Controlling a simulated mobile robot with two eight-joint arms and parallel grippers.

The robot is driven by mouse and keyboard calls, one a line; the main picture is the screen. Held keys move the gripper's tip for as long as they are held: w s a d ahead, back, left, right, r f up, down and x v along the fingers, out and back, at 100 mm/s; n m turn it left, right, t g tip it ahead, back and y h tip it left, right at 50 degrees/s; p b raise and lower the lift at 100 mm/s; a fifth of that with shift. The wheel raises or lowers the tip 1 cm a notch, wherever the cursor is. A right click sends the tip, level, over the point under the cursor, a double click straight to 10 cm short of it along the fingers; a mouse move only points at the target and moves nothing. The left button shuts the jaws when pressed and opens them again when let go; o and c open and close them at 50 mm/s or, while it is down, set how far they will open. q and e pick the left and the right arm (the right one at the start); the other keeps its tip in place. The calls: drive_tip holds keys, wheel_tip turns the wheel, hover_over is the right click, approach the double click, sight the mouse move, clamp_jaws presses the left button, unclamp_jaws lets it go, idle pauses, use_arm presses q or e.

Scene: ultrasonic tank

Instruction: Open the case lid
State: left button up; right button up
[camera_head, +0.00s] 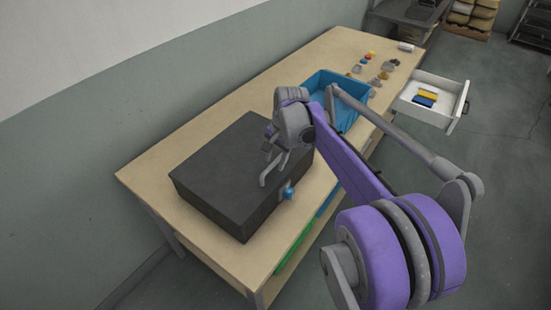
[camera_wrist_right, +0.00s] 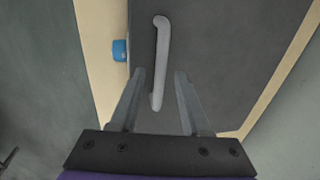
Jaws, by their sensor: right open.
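The dark grey case (camera_head: 225,165) sits on the wooden table with its flat lid shut. A pale grey bar handle (camera_wrist_right: 160,55) stands on the lid near one edge; it also shows in the head view (camera_head: 268,175). A blue knob (camera_head: 288,193) is on the case's side near the handle, and shows beside the lid edge in the right wrist view (camera_wrist_right: 120,50). My right gripper (camera_head: 271,149) is open over the lid. In the right wrist view its fingers (camera_wrist_right: 161,73) lie either side of the handle's near part; contact cannot be told. My left gripper is out of view.
A blue bin (camera_head: 322,82) stands on the table (camera_head: 160,175) behind my right arm. Several small coloured items lie farther along the table. An open white drawer (camera_head: 415,112) with yellow and blue pieces juts out at the right. A wall runs along the left.

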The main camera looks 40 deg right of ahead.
clamp_jaws()
idle(1.4)
